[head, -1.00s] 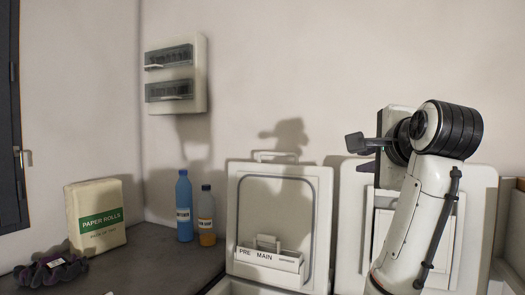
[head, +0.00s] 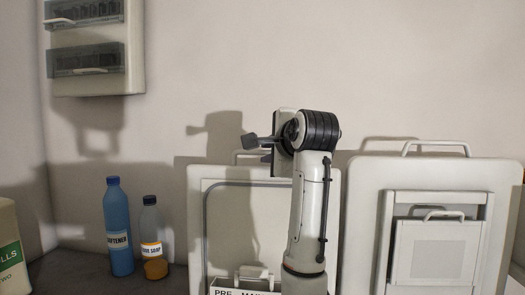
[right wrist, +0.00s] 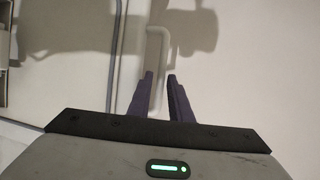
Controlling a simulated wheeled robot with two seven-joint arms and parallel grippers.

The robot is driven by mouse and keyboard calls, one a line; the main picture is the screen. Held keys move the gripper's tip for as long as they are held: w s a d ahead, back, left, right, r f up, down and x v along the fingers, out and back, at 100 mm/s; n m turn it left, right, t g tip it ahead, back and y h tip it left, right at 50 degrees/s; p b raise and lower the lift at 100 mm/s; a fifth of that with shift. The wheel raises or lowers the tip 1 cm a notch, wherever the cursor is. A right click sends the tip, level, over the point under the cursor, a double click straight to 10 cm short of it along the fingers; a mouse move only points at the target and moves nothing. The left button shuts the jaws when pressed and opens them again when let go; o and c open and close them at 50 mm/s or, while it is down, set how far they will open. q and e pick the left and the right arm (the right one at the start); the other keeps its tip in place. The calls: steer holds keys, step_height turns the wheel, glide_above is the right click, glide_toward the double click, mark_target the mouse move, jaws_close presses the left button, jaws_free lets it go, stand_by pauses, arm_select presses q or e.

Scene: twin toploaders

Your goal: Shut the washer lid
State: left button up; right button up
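The washer lid (head: 222,178) stands upright and open at the centre of the head view, with a grey seal, a PRE/MAIN drawer and a handle (head: 240,154) on its top edge. My right gripper (head: 252,140) is at the lid's top edge, pointing left, close to the handle. In the right wrist view the fingers (right wrist: 160,80) are apart, with the pale handle (right wrist: 158,55) lined up between them. I cannot tell whether they touch it. My right forearm hides part of the lid's right side. My left gripper is out of view.
A second upright lid (head: 365,215) with a filter panel and top handle stands just right. A softener bottle (head: 119,230) and a soap bottle (head: 152,240) stand to the left. A wall panel (head: 135,60) hangs at upper left.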

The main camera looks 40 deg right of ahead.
mark_target(265, 153)
steer(key=shift+x, duration=1.9)
jaws_close()
